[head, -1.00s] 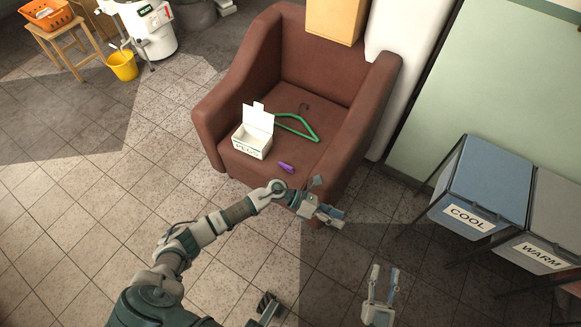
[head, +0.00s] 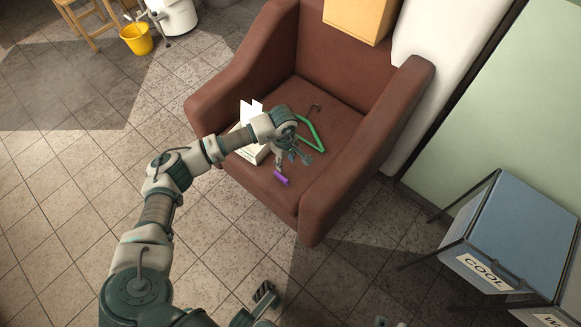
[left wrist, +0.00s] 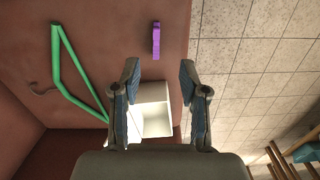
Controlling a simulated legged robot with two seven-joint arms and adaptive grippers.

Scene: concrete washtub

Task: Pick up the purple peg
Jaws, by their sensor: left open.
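The purple peg (head: 281,178) lies on the seat of the brown armchair (head: 262,193), near its front edge. My left gripper (head: 293,160) is over the seat, just behind and above the peg in the head view. In the left wrist view the peg (left wrist: 156,40) lies beyond the fingertips, roughly in line with the gap between the open fingers (left wrist: 158,82). The fingers do not touch it, and nothing is held. Only what seems to be the tip of my right gripper (head: 381,321) shows at the bottom edge, so its state is hidden.
A white open box (head: 252,150), partly hidden by my left arm, and a green hanger (head: 313,134) are on the seat. A yellow box (head: 357,18) is at the chair's back. A blue COOL bin (head: 510,232) stands at right.

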